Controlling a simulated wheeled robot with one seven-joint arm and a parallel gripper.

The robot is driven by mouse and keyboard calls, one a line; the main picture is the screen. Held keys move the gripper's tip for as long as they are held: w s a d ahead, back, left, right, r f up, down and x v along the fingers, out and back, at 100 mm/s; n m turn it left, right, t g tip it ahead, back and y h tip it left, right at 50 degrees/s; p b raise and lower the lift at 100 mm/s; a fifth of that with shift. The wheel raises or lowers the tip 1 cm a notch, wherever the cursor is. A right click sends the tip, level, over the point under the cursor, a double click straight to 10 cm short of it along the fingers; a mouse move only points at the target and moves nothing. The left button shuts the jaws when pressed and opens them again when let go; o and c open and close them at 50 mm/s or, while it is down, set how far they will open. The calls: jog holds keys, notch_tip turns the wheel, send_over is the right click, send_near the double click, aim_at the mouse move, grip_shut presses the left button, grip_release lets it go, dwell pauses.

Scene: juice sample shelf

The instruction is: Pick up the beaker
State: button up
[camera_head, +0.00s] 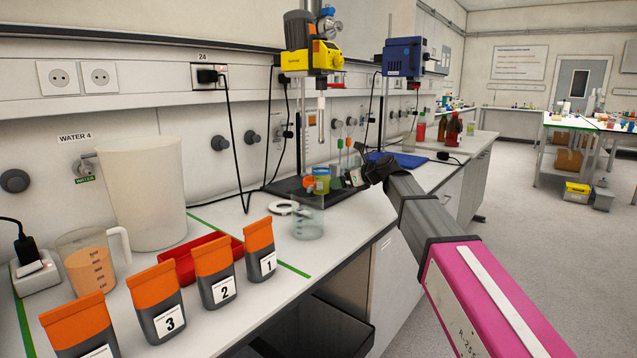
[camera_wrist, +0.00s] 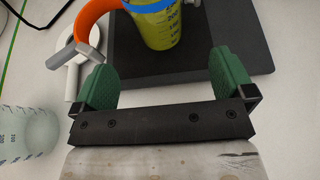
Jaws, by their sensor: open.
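A yellow-green graduated beaker (camera_wrist: 158,28) with a blue band shows at the top of the wrist view, over a black base plate. In the head view the yellow-green beaker (camera_head: 320,184) is partly hidden behind a clear glass beaker. That clear beaker (camera_head: 308,222) stands on the counter with a little liquid at its bottom; in the wrist view it is at the left edge (camera_wrist: 27,130). My gripper (camera_wrist: 165,80) is open and empty, its green pads apart, with the yellow-green beaker ahead of the gap. In the head view my gripper is largely hidden by the wrist.
The black stand base (camera_wrist: 220,45) carries a yellow stirrer (camera_head: 310,57) above. Numbered orange-topped bags (camera_head: 213,272), a red tray (camera_head: 190,265) and a jug (camera_head: 87,265) occupy the left counter.

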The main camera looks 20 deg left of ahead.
aim_at(328, 183)
jog(key=x, duration=0.9)
jog(key=shift+s, duration=0.1)
jog(key=shift+c, duration=0.3)
jog(key=c, duration=1.1)
jog(key=shift+r, duration=0.1)
jog(key=shift+d, duration=0.15)
jog(key=shift+s+d+r, duration=0.2)
jog(key=shift+d+r, duration=0.4)
jog(key=shift+r, duration=0.1)
jog(key=r+v, duration=0.1)
jog(key=v, duration=1.2)
jog(key=shift+r, duration=0.25)
jog(key=shift+s+d+r, duration=0.1)
jog(key=shift+d, duration=0.1)
